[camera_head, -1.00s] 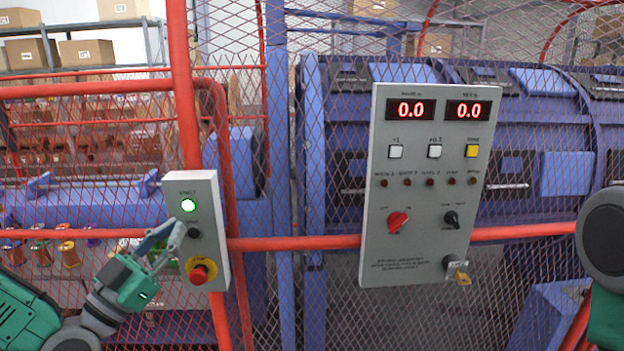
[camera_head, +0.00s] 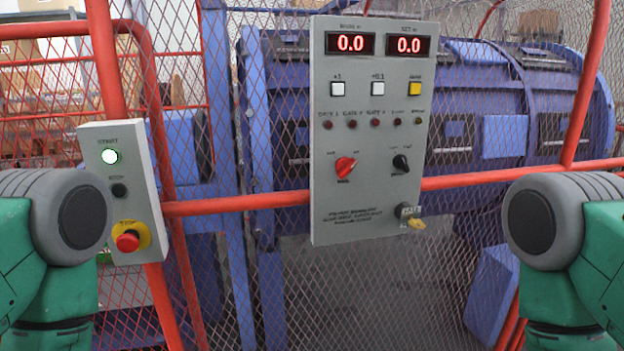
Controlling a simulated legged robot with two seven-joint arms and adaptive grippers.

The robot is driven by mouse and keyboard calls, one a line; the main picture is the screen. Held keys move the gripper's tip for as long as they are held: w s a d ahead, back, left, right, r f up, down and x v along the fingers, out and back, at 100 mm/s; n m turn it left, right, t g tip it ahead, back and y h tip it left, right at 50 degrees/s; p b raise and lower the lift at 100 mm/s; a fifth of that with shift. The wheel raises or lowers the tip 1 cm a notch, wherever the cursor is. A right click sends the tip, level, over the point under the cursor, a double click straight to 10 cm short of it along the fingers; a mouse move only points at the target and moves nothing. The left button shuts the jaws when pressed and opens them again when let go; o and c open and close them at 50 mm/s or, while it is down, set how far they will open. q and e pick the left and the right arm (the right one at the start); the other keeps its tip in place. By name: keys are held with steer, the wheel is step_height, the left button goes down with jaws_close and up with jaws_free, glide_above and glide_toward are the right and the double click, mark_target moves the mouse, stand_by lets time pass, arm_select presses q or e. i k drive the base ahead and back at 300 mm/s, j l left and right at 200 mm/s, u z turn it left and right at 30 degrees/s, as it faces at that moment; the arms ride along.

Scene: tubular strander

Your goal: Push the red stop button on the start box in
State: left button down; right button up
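The start box (camera_head: 142,180) is a light grey box mounted on the red railing at the left. A small dark button (camera_head: 119,190) sits in the middle. The red stop button (camera_head: 128,240) sits on a yellow ring near the bottom; I cannot tell whether it is pressed in. Neither of my grippers shows; only grey and green arm links show at both sides.
A larger grey control panel (camera_head: 330,215) hangs at the centre, with two displays reading 0.0, buttons, knobs and a key. Red railing (camera_head: 230,206) and wire mesh stand before the blue machine (camera_head: 500,130).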

mark_target(127, 243)
steer(key=j+u, duration=0.15)
steer(key=u, duration=0.8)
